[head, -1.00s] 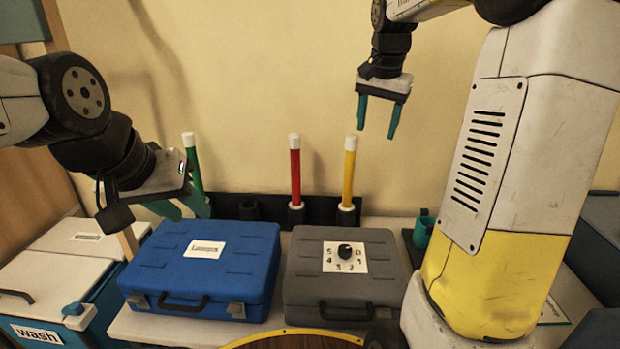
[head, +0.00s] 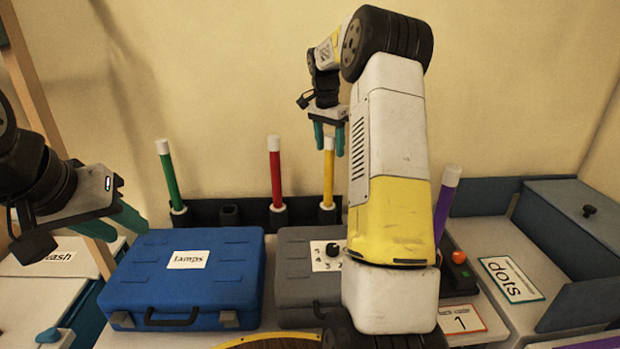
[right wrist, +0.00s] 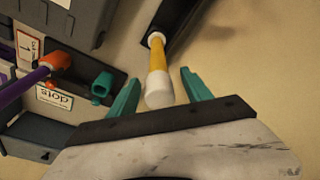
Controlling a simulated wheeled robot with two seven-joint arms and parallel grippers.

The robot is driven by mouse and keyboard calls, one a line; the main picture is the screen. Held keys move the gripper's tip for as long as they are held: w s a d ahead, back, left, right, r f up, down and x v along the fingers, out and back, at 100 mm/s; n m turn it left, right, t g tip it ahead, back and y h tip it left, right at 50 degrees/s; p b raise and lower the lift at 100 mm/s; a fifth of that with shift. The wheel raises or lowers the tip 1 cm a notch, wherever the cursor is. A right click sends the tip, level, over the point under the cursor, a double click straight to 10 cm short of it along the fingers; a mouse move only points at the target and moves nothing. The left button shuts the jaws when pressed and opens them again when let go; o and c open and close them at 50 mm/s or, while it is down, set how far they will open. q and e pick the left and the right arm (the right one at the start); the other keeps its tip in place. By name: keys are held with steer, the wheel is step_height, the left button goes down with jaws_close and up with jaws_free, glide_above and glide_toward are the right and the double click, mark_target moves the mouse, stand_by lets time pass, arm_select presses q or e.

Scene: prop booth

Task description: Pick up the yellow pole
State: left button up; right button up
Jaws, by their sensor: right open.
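The yellow pole (head: 328,178) stands upright in a black holder (head: 298,212) at the back wall, with a white cap on top. My right gripper (head: 330,153) is open, its teal fingers around the height of the cap. In the right wrist view the yellow pole (right wrist: 158,62) runs away from the camera, and its white cap lies between the two open fingers (right wrist: 160,92), with no clear contact. My left gripper (head: 118,222) is at the left, its two teal fingers apart, with nothing seen between them.
A red pole (head: 275,172) and a green pole (head: 171,178) stand left of the yellow one. A blue case (head: 185,275) and a grey case (head: 300,262) lie in front. A purple pole (head: 445,205) and the dots bin (head: 530,250) are at the right.

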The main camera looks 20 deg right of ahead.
mark_target(331, 156)
step_height(331, 156, down, 4)
steer(key=shift+d, duration=0.15)
jaws_close()
stand_by(1.4)
